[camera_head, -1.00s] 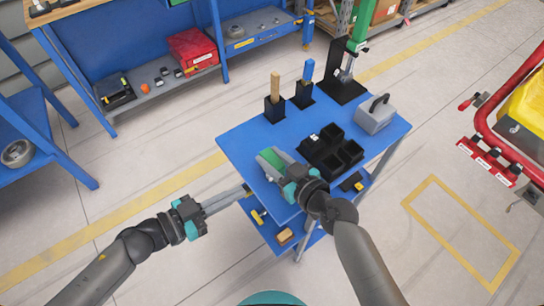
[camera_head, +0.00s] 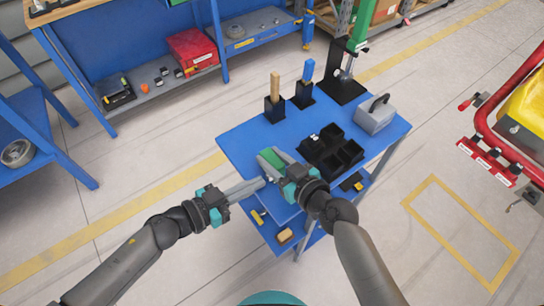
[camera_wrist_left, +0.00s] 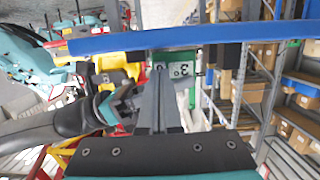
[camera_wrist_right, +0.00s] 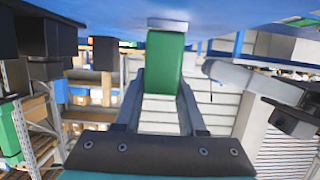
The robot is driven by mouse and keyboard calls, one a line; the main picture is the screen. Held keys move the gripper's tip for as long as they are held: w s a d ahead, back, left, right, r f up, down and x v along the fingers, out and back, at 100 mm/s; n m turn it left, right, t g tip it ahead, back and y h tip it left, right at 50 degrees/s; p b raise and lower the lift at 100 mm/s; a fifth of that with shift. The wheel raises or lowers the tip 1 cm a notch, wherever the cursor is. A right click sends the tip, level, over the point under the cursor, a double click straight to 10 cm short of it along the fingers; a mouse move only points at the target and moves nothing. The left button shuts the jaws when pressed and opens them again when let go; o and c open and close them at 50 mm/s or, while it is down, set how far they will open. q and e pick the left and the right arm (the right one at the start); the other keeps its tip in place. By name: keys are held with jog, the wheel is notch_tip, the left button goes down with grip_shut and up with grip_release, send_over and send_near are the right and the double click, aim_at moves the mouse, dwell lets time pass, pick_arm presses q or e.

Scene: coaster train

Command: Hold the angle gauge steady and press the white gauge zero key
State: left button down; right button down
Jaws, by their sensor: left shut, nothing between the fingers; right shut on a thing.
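The green angle gauge (camera_head: 271,158) is at the near left edge of the blue cart top. My right gripper (camera_head: 270,162) is shut on it. In the right wrist view the green body (camera_wrist_right: 163,65) is between the two fingers, with a pale end (camera_wrist_right: 167,24) against the blue surface. My left gripper (camera_head: 263,183) is shut and empty, its fingertips just left of and below the gauge. In the left wrist view its fingers (camera_wrist_left: 160,88) point at the gauge's green face (camera_wrist_left: 208,55), which has pale marked patches. The fingers partly cover it; I cannot tell which patch is the white zero key or whether they touch.
The cart top (camera_head: 240,140) also holds a black compartment tray (camera_head: 325,158), two black holders with upright handles, a grey case (camera_head: 375,115) and a black stand (camera_head: 345,85). A lower shelf (camera_head: 270,232) carries small items. Floor at the left is clear.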

pick_arm(q)
jog(key=shift+w+d, duration=0.4)
jog(key=shift+d, duration=0.15)
dwell(1.0)
jog(key=shift+s+a, duration=0.1)
jog(key=shift+a, duration=0.05)
jog(key=shift+f+v, duration=0.2)
jog(key=shift+v, duration=0.7)
jog(key=shift+f+v, duration=0.2)
jog(key=shift+v, duration=0.75)
jog(key=shift+f+v, duration=0.2)
jog(key=shift+v, duration=0.7)
jog(key=shift+a, duration=0.15)
pick_arm(e)
jog(key=shift+c, duration=2)
grip_release()
